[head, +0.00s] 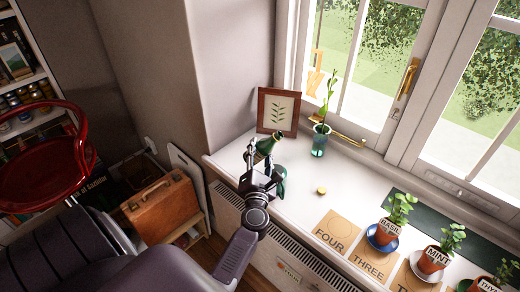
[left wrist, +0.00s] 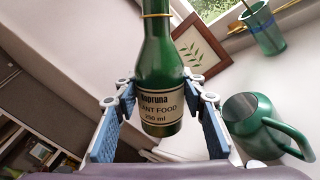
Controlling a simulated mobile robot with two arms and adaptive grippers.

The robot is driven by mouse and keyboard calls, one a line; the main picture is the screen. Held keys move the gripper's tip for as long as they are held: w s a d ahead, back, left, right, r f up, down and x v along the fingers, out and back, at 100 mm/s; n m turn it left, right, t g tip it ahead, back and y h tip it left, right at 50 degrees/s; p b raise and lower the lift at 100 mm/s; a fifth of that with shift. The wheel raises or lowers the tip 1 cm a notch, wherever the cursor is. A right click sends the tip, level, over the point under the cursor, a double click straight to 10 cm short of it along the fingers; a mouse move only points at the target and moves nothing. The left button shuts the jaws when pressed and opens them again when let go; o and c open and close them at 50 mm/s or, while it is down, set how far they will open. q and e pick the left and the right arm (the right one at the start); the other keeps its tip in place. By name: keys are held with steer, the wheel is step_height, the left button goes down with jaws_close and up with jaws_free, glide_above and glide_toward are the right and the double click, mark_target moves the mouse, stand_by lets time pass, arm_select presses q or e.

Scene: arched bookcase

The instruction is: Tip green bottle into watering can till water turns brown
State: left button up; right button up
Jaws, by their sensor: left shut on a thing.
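The green bottle (head: 266,145) has a cream label reading "PLANT FOOD" in the left wrist view (left wrist: 158,108). My left gripper (head: 262,178) is shut around its lower part and holds it over the left end of the white sill. In the head view, the bottle leans slightly right. A green can with a looped handle (left wrist: 256,122), apparently the watering can, is right of the bottle in the left wrist view. In the head view it is mostly hidden behind my gripper (head: 282,186). Its water cannot be seen. My right gripper is out of view.
A framed leaf print (head: 278,111) and a glass jar with a stem (head: 320,142) stand behind. A small gold cap-like piece (head: 321,190) lies on the sill (head: 300,213). Potted herbs (head: 383,232) and lettered cards (head: 337,232) are to the right. A radiator (head: 285,249) is below.

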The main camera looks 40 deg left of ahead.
arm_select(q)
steer(key=shift+w+a+f, duration=0.15)
steer(key=shift+w+a, duration=0.4)
steer(key=shift+w+a+f+g+y, duration=0.15)
steer(key=shift+a+g+y, duration=0.15)
steer(key=shift+y, duration=0.1)
steer(key=shift+s+a+f+m, duration=0.1)
steer(key=shift+s+f+m, duration=0.1)
steer(key=shift+f+m, duration=0.4)
steer(key=shift+s+a+f+m+b, duration=0.15)
steer(key=shift+f+m+b, duration=0.05)
steer(key=shift+f+m, duration=0.3)
steer(key=shift+s+a+f+m+b, duration=0.1)
steer(key=shift+a+f+m+b, duration=0.05)
steer(key=shift+f+m, duration=0.35)
steer(key=shift+a+f+m+p, duration=0.15)
steer(key=shift+m+p, duration=0.15)
steer(key=shift+m, duration=0.1)
steer(key=shift+s+a+f+m, duration=0.2)
steer(key=shift+f+m, duration=0.3)
steer(key=shift+m, duration=0.3)
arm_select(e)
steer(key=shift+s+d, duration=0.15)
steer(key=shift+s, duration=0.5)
arm_select(q)
steer(key=shift+r+p, duration=0.1)
steer(key=shift+p, duration=0.2)
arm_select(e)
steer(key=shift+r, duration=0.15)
